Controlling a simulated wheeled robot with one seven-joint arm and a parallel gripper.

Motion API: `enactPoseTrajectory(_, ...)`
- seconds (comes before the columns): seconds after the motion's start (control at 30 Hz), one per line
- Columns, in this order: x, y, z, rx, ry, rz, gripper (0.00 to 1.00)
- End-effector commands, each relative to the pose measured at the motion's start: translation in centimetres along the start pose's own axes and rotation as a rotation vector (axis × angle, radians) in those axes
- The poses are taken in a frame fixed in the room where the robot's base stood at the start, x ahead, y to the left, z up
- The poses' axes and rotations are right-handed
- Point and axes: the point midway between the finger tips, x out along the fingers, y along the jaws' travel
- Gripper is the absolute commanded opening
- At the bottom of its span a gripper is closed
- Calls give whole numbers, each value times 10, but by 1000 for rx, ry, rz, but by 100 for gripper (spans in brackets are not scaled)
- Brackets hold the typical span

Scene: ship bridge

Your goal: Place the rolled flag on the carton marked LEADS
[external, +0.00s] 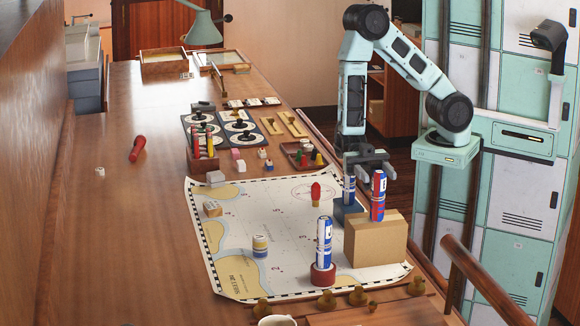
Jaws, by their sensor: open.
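A brown carton (375,248) stands at the right edge of the chart; I cannot read any marking on it. A red and blue rolled flag (378,197) stands upright on its top. A blue and white roll (349,190) stands upright in a dark blue holder (346,212) just behind the carton. Another blue and white roll (324,238) stands in a red round holder (322,275) left of the carton. My gripper (370,168) is open, close by the tops of the flag on the carton and the roll behind it; I cannot tell whether it touches either.
The chart (285,240) also bears a red-topped piece (315,193), a small carton (212,209) and a banded cylinder (260,246). Brass pieces (358,296) line the front edge. Dial panels (220,130) and a tray (302,154) lie behind. The table's left side is mostly clear.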

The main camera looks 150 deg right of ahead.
Motion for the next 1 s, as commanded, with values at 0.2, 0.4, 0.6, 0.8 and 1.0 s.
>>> enactPoseTrajectory(0.2, -33, 0, 2, -1, 1, 1, 55)
enactPoseTrajectory(0.4, -44, 0, 0, -1, 0, 0, 55)
enactPoseTrajectory(0.6, -44, 0, 0, 0, 0, -1, 55)
enactPoseTrajectory(0.8, -43, 0, 0, 0, 1, -1, 55)
enactPoseTrajectory(1.0, -38, -1, -3, 23, 8, 2, 55)
